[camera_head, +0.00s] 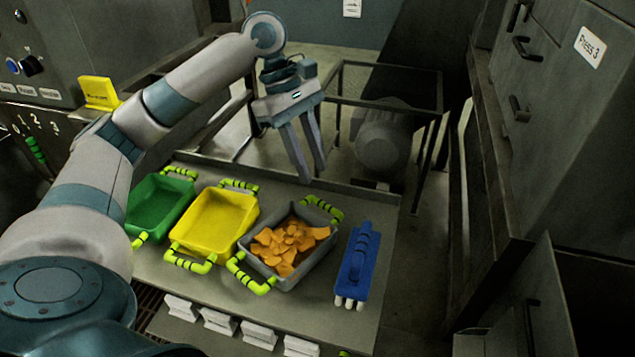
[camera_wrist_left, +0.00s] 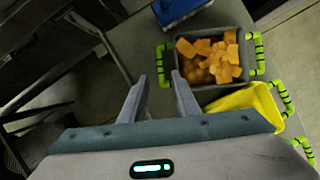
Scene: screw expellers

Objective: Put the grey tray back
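The grey tray (camera_head: 318,255) stands on the metal table, third from the left in the row, with orange chunks (camera_head: 287,243) in it. It has a yellow-green handle at each end. In the left wrist view the grey tray (camera_wrist_left: 249,57) is ahead and to the right of the fingers. My left gripper (camera_head: 312,176) is open and empty, its fingers pointing down above the table's back edge, behind the tray's far handle (camera_head: 325,208). The left gripper's two spread fingers also show in the left wrist view (camera_wrist_left: 159,82). My right gripper is not in view.
A yellow tray (camera_head: 214,222) and a green tray (camera_head: 158,203) stand left of the grey one. A blue tool (camera_head: 355,262) lies to its right. White folded pieces (camera_head: 220,322) lie at the front. A dark frame with a motor (camera_head: 381,140) stands behind the table.

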